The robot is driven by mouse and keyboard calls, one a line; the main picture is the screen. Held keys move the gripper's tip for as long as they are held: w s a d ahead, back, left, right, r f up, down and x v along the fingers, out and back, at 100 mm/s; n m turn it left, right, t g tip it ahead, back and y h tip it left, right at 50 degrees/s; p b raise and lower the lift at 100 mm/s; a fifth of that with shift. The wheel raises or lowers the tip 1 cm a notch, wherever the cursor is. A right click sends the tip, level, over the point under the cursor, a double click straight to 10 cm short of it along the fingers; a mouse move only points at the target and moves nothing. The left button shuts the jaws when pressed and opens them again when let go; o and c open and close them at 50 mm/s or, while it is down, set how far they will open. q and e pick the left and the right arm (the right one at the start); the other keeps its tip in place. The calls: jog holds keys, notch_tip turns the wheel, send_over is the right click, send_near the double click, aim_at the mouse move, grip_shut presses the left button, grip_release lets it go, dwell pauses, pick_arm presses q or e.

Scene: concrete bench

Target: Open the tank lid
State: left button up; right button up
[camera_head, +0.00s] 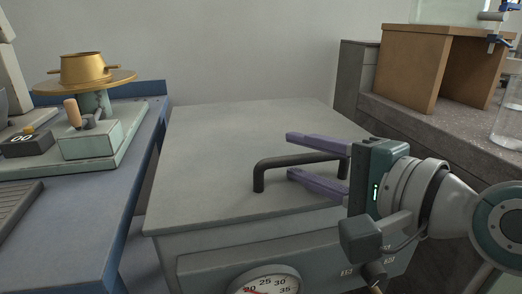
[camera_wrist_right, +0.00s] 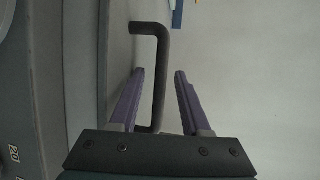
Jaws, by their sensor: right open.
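The tank is a grey box with a flat, closed grey lid (camera_head: 225,140) in the middle of the head view. A black bar handle (camera_head: 285,160) stands on the lid toward its right front. My right gripper (camera_head: 289,155) reaches in from the right, with its two purple fingers apart. In the head view one finger is behind the handle bar and one is in front. In the right wrist view the handle (camera_wrist_right: 161,75) runs between the open fingers (camera_wrist_right: 165,73); I cannot tell whether either touches it. My left gripper is not in view.
A round dial (camera_head: 265,282) is on the tank's front. A blue bench (camera_head: 75,215) at left carries a brass pot (camera_head: 82,68) on a balance-like device. At right, a stone counter (camera_head: 430,125) holds a wooden stand (camera_head: 415,65) and a glass beaker (camera_head: 509,120).

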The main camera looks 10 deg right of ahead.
grip_shut()
dwell(1.3)
